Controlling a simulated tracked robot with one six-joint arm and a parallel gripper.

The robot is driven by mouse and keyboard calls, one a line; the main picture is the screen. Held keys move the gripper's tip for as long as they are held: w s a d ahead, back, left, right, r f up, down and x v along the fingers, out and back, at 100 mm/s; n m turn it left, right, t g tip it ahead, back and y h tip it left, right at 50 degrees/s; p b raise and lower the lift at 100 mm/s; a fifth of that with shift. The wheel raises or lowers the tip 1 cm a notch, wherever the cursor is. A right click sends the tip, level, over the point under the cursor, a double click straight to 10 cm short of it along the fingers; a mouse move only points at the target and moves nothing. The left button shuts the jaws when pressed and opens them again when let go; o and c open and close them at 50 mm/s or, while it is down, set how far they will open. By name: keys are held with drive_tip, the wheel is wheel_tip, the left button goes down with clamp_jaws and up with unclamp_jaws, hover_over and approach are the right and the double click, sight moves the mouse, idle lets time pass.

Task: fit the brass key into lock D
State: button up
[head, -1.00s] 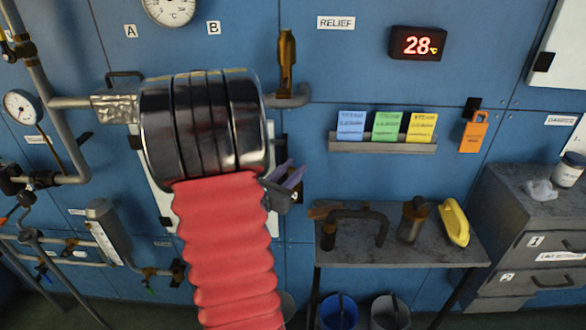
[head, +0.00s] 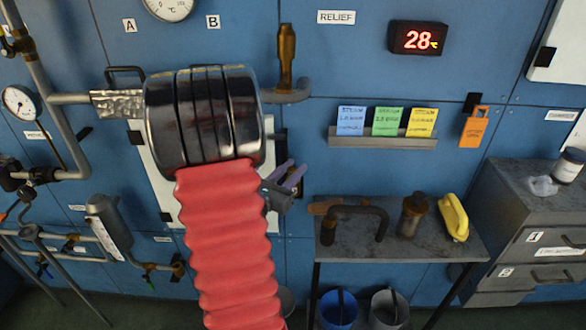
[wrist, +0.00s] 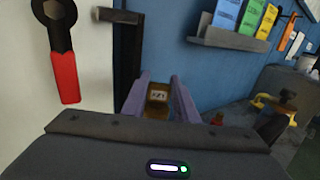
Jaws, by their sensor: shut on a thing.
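My gripper (head: 289,178) has purple fingers and is held in front of the blue wall panels, near a white panel's right edge. In the wrist view, my gripper (wrist: 162,88) is shut on a brass-coloured piece (wrist: 157,107) with a small marked white label, taken to be the brass key. Its lower part is hidden behind the gripper body. In the head view the key cannot be made out. No lock marked D can be made out in either view.
A red-handled wrench (wrist: 63,62) hangs on the white panel at left in the wrist view. A grey bench (head: 400,245) with a bent pipe (head: 358,212) and a yellow-handled item (head: 453,217) stands at right. A card shelf (head: 382,140) is above it, and a drawer cabinet (head: 520,215) stands farther right.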

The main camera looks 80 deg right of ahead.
drive_tip(key=o, duration=1.2)
drive_tip(key=shift+c, duration=0.2)
drive_tip(key=v, duration=0.7)
drive_tip(key=shift+a, duration=0.25)
drive_tip(key=shift+w+f, duration=0.1)
drive_tip(key=shift+w, duration=0.05)
